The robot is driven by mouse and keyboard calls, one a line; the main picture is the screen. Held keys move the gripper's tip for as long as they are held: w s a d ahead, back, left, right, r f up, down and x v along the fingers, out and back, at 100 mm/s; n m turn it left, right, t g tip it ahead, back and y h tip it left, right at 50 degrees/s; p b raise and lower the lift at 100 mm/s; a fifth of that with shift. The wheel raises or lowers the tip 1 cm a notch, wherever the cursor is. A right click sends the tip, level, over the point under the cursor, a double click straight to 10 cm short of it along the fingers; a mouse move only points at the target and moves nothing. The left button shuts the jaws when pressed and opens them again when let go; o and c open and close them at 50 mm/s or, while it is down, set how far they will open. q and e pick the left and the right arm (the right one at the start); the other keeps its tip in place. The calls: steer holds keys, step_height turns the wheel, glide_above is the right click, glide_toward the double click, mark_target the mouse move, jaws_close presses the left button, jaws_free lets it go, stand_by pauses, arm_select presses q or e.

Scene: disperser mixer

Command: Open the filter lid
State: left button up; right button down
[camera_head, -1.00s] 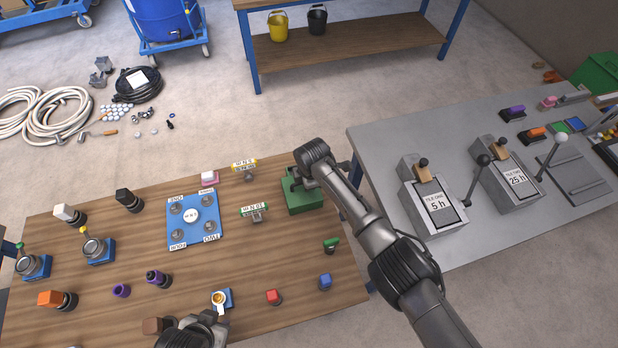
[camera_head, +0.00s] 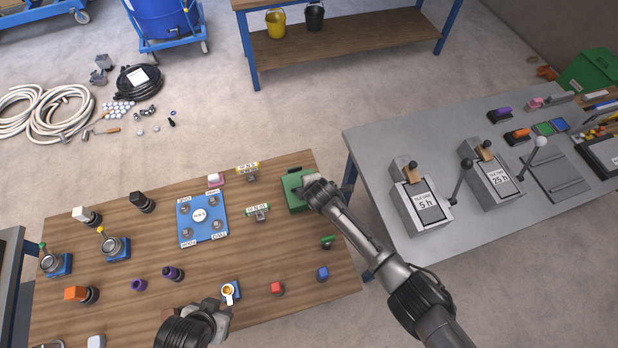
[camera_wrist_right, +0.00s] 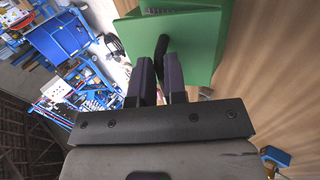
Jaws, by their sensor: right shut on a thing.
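The green filter box (camera_head: 295,189) stands at the right back of the wooden table. My right gripper (camera_head: 312,187) is at its right side, and its wrist partly hides the box. In the right wrist view, the box's green surface (camera_wrist_right: 205,40) fills the top. A black handle (camera_wrist_right: 163,46) on it lies between the fingertips of my right gripper (camera_wrist_right: 160,68), which is shut on it. How far the lid is lifted cannot be told. My left gripper (camera_head: 218,316) is low at the table's front edge, beside a small cup on a blue base (camera_head: 230,291); its jaw opening is unclear.
A blue board (camera_head: 203,218) with labelled posts lies left of the filter box. A grey table (camera_head: 420,150) with lever boxes stands at right.

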steer(key=shift+s+d+r+t+p, duration=0.15)
steer(key=shift+s+r+t+p, duration=0.1)
steer(key=shift+s+t+p, duration=0.15)
steer(key=shift+s+d+p, duration=0.1)
steer(key=shift+s+p, duration=0.05)
steer(key=shift+p, duration=0.25)
steer(key=shift+f, duration=0.1)
steer(key=shift+s+f, duration=0.1)
steer(key=c, duration=1.2)
jaws_free()
steer(key=shift+o, duration=0.2)
steer(key=shift+r, duration=0.2)
